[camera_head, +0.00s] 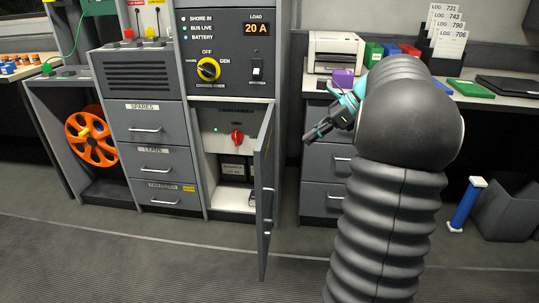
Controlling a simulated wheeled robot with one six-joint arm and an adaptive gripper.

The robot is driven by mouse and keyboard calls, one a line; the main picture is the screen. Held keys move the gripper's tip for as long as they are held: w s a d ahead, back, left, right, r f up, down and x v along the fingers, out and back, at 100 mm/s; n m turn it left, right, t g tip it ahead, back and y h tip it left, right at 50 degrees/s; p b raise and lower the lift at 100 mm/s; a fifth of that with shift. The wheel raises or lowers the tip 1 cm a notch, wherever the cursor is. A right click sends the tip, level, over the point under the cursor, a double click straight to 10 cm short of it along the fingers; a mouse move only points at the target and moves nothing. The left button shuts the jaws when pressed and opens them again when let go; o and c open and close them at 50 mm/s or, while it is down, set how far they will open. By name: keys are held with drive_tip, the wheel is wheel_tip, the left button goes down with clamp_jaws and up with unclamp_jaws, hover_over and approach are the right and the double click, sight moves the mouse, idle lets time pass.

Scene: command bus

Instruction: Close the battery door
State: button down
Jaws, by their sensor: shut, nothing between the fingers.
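The battery door (265,200) is a tall grey panel hinged on the right side of the battery compartment. It stands open, swung out toward me and seen nearly edge-on, with a handle low on its face. Inside the compartment (223,143) are a red rotary switch (237,138), a small green light and a dark battery-like block with a label. My gripper (310,136) is shut and empty. In the picture it is to the right of the door's upper part, with a gap between them. My arm hides part of the desk behind it.
Drawers (146,130) labelled SPARES and LEADS are left of the compartment, with an orange reel (91,137) further left. A panel with a yellow knob (208,69) is above. A desk with a printer (335,50) is right. The floor in front is clear.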

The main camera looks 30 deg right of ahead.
drive_tip(key=b, duration=0.2)
approach(262, 162)
drive_tip(key=shift+x, duration=3.2)
drive_tip(key=shift+f, duration=0.1)
